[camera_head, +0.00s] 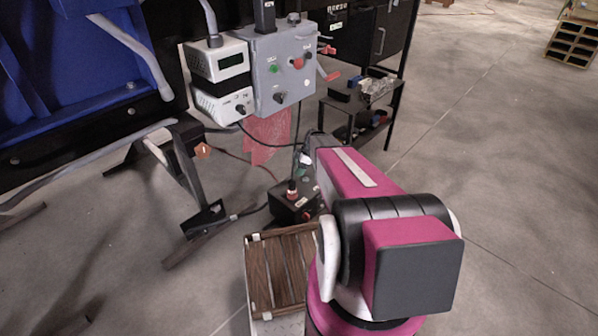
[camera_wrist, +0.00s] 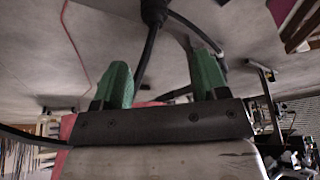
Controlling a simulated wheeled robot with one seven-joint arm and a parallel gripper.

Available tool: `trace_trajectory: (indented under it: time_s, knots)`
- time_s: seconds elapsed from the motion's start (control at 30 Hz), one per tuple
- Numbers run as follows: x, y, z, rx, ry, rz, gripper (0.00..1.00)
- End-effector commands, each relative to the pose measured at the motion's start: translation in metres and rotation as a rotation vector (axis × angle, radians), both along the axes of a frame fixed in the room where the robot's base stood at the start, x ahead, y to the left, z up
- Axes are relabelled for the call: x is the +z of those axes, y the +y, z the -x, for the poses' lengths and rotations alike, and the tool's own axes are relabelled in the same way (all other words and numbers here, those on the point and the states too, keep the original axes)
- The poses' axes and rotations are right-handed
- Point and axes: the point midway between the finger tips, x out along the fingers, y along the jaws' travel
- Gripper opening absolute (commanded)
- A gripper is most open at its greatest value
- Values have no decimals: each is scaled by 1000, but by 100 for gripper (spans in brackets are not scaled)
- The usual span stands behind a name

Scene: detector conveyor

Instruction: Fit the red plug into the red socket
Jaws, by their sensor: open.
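My gripper (camera_wrist: 160,62) shows in the wrist view with its two green fingers apart. A black cable runs behind and between them, up to a black cylindrical part (camera_wrist: 153,12) at the top edge; I cannot tell whether it belongs to the plug. In the head view my arm hides most of the gripper. A small red part (camera_head: 333,76) sticks out at the right side of the grey control box (camera_head: 265,85), with another red part (camera_head: 327,50) above it. I cannot tell which is the red plug or the red socket. No red plug is seen between the fingers.
A black box (camera_head: 294,205) with a red-topped knob stands on the floor below the control box. A slatted wooden crate (camera_head: 252,262) stands left of my arm. A dark shelf (camera_head: 368,132) holds loose parts. Cables hang near the gripper. Open floor lies to the right.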

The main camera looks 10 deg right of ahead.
Motion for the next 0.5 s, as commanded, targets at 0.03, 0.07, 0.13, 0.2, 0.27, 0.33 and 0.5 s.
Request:
trace_trajectory:
  time_s: [0.03,0.07,0.13,0.2,0.27,0.33,0.5]
  knots:
    - [8,3,9,-30,16,8,67]
    - [13,5,15,-56,29,14,67]
    - [25,10,29,-134,65,32,67]
    - [40,15,46,-230,108,55,67]
    - [54,19,61,-323,145,78,67]
    - [69,23,79,-439,183,105,67]
    - [107,32,127,-744,259,175,67]
